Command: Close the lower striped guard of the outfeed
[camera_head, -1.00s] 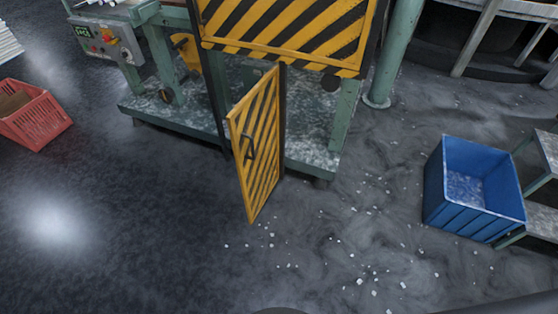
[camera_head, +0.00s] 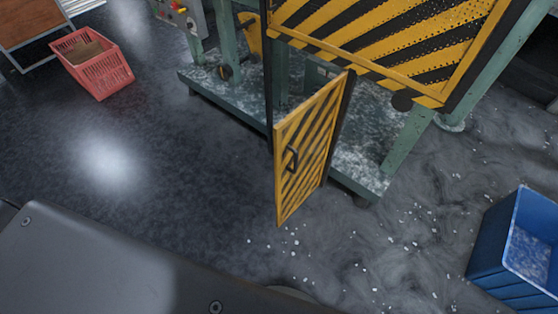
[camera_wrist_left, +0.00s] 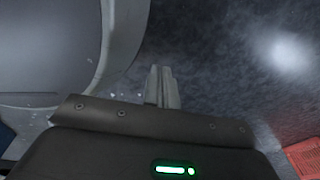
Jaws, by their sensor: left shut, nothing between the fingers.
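The lower striped guard (camera_head: 308,150) is a yellow and black hinged door in the head view. It stands swung open, out from the green machine frame, with its hinge side at the dark post on the right. A dark handle (camera_head: 291,159) is on its face near the left edge. My left gripper (camera_wrist_left: 163,70) shows in the left wrist view, shut and empty above the dark floor. The guard does not show in that view. A large dark part of mine fills the lower left of the head view. My right gripper is not in view.
The upper striped guard (camera_head: 400,38) hangs above the opening. A blue bin (camera_head: 497,250) stands at the right and a red crate (camera_head: 100,70) at the upper left. Small pale shards lie on the floor before the guard. The floor at left is clear.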

